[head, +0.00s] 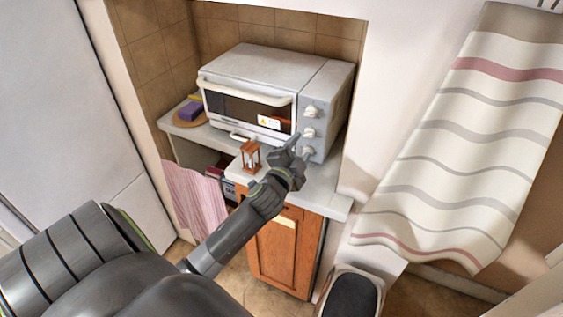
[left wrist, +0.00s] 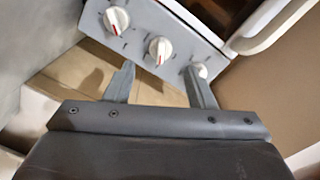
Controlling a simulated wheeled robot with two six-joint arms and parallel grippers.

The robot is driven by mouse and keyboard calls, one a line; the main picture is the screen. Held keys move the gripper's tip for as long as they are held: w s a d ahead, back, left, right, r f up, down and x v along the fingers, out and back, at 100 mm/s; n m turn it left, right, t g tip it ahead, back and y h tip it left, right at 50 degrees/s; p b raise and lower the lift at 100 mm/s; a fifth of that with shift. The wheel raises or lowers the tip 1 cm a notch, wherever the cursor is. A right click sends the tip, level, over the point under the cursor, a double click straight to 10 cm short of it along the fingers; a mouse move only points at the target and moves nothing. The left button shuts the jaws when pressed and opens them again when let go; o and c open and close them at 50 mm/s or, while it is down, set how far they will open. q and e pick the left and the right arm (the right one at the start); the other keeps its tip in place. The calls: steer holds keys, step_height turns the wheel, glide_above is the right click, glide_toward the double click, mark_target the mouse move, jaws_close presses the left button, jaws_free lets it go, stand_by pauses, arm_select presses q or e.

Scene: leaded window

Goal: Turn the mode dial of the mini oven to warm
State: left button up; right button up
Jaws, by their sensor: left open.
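The mini oven (head: 262,72) is white and stands on the counter, with three knobs in a column on its right-hand panel: the upper knob (head: 311,111), the middle knob (head: 309,132) and the lower knob (head: 307,153), partly covered by my gripper. Which is the mode dial I cannot tell; the labels are too small to read. My left gripper (head: 300,147) is open in front of the panel. In the left wrist view its fingers (left wrist: 160,66) stand apart below a central knob (left wrist: 158,49); the right finger overlaps another knob (left wrist: 199,72). Contact is unclear. My right gripper is out of view.
A copper-coloured lantern (head: 250,156) stands on the counter (head: 337,200) close to my left wrist. A striped cloth (head: 470,130) hangs at the right, and a pink towel (head: 195,205) hangs below the counter.

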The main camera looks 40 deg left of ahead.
arm_select(q)
steer(key=b+v, duration=0.2)
steer(key=v, duration=1)
steer(key=shift+f, duration=0.1)
